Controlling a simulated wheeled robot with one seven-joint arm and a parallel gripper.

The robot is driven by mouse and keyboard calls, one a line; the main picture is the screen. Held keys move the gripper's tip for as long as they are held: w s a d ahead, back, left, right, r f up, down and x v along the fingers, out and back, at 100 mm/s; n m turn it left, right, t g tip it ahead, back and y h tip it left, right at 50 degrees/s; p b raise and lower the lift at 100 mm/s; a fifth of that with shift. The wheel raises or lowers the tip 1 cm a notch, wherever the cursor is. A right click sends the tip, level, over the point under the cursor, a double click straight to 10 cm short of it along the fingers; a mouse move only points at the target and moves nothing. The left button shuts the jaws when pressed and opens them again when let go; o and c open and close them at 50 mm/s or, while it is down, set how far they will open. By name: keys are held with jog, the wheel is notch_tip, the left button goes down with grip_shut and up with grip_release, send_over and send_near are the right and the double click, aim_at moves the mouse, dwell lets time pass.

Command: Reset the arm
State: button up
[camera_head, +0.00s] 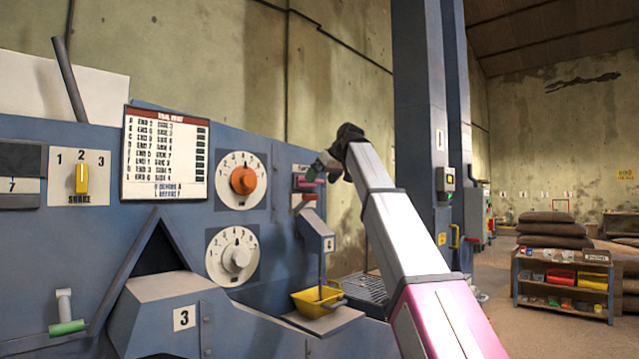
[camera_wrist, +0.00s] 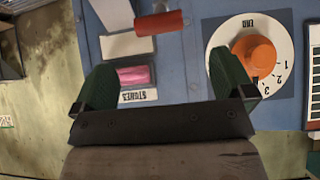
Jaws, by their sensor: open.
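My arm (camera_head: 410,240) reaches up and forward from the lower right in the head view. My gripper (camera_wrist: 165,85) shows in the wrist view with its two green-padded fingers wide apart and nothing between them. Beyond the fingers is the blue panel with a pink block (camera_wrist: 137,75) above a label reading STORES, and a red cylinder-like handle (camera_wrist: 159,22). In the head view my gripper (camera_head: 318,168) is at the panel's right end, near the red handle (camera_head: 309,197), partly hidden by my wrist. Whether it touches anything I cannot tell.
The panel carries an orange dial (camera_head: 243,180), a grey dial (camera_head: 235,258), a yellow switch (camera_head: 82,178) and a printed chart (camera_head: 165,154). A yellow bucket (camera_head: 318,301) sits below the gripper. A blue column (camera_head: 425,120) stands behind my arm. Open floor and a shelf (camera_head: 563,284) lie right.

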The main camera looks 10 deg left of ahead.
jog(key=shift+f, duration=0.15)
jog(key=d+f+m+g+h, duration=0.15)
jog(key=d+f, duration=0.35)
jog(key=f, duration=1)
jog(key=d+f+m+h, duration=0.15)
jog(key=d+f, duration=0.25)
jog(key=f, duration=1.1)
jog(key=d+f+m+h, duration=0.15)
jog(key=d+f, duration=0.35)
jog(key=f, duration=1)
jog(key=s+d+f+m+g, duration=0.1)
jog(key=s+d+f+m, duration=0.1)
jog(key=s+d+f, duration=0.3)
jog(key=s+d+f+m+g+h, duration=0.1)
jog(key=s+d+f, duration=0.4)
jog(key=s+f, duration=0.7)
jog(key=s+d+f+m+g+h, duration=0.1)
jog(key=s+d+f, duration=0.4)
jog(key=f, duration=1.3)
jog(key=s+m+g, duration=0.1)
jog(key=s+m, duration=0.1)
jog(key=s, duration=0.2)
jog(key=shift+s+d+f, duration=0.15)
jog(key=shift+d+f, duration=0.2)
jog(key=shift+h, duration=0.25)
